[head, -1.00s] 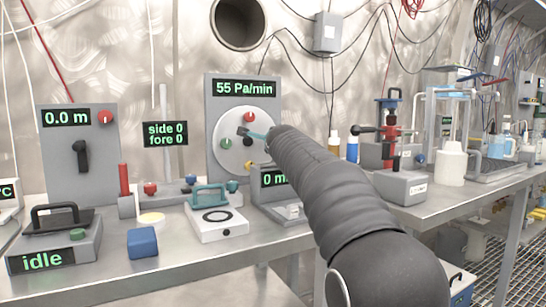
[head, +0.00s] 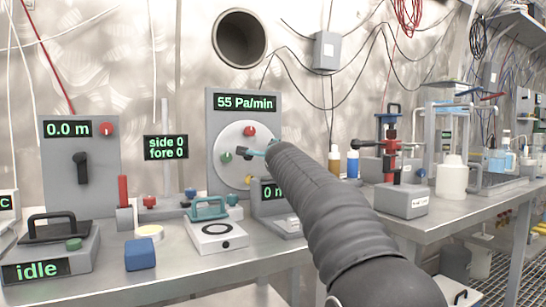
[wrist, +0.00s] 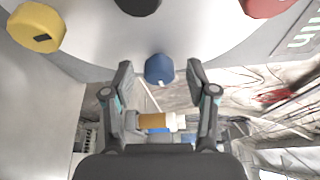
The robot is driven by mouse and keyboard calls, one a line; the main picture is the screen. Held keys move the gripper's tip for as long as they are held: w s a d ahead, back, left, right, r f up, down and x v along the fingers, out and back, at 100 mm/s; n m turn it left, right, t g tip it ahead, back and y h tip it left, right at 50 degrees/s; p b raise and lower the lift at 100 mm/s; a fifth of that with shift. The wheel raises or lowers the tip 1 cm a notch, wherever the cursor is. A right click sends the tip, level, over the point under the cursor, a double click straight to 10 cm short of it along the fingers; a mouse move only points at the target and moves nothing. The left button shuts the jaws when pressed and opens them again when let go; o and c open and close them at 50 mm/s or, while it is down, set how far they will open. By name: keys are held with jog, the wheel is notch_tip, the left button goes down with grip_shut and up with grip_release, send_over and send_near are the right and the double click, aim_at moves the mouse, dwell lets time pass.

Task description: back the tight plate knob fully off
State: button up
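A grey panel reading "55 Pa/min" (head: 245,103) bears a round pale plate (head: 238,175) with coloured knobs. The red knob (head: 249,131) is at the top, the green knob (head: 227,156) at the left and the yellow knob (head: 249,179) at the bottom. In the wrist view the blue knob (wrist: 159,69) lies between the tips of my open gripper (wrist: 159,67), with gaps on both sides. The black knob (wrist: 138,4) is cut off by the top edge. In the head view my gripper (head: 254,153) hides the blue knob. I cannot tell which knob is tight.
A small box with a display (head: 272,195) stands just below the plate's right side. A white device with a teal handle (head: 209,208) is in front. A blue block (head: 140,253) lies at the bench's front. Bottles (head: 335,165) stand right of my arm.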

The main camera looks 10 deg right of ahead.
jog(key=s, duration=0.8)
jog(key=s+a, duration=0.1)
jog(key=s, duration=0.3)
jog(key=shift+r, duration=0.3)
jog(key=shift+d, duration=0.15)
